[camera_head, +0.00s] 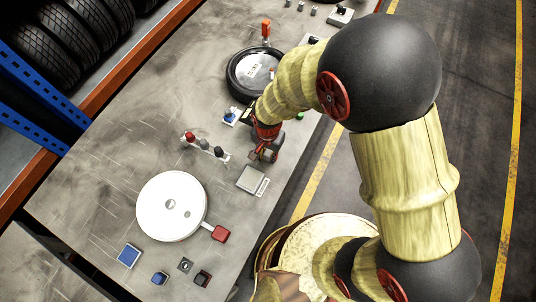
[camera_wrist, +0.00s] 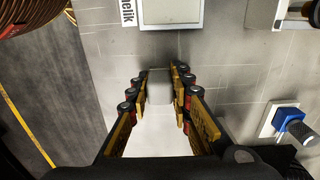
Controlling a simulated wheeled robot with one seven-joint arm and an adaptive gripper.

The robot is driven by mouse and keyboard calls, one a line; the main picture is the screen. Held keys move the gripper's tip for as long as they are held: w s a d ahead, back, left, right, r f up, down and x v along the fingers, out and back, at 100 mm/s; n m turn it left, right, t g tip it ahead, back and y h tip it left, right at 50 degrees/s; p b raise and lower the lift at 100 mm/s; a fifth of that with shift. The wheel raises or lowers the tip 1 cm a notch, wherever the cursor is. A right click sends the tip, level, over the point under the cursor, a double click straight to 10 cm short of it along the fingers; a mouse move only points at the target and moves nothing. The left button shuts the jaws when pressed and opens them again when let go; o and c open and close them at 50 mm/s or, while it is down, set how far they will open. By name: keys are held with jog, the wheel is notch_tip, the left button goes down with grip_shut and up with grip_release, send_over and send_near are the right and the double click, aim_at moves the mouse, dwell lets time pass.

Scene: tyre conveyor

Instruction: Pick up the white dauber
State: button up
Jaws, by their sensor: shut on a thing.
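My gripper (camera_head: 266,152) is over the worktop near its right edge in the head view. In the wrist view my gripper (camera_wrist: 159,92) has its fingers on both sides of the white dauber (camera_wrist: 160,135) and is shut on it. The dauber's pale block-like end points away between the fingertips, and its wide white part lies nearer the camera. In the head view the dauber cannot be made out clearly behind the fingers. How high it is above the worktop is hard to tell.
The grey worktop (camera_head: 105,180) holds a square pale plate (camera_head: 252,180), a rack of small daubers (camera_head: 206,148), a blue dauber (camera_head: 230,116) on a white base, a white disc (camera_head: 165,205) and a black-rimmed wheel (camera_head: 238,82). Tyres (camera_head: 65,35) stand at the upper left.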

grip_shut()
jog(key=shift+r, duration=0.1)
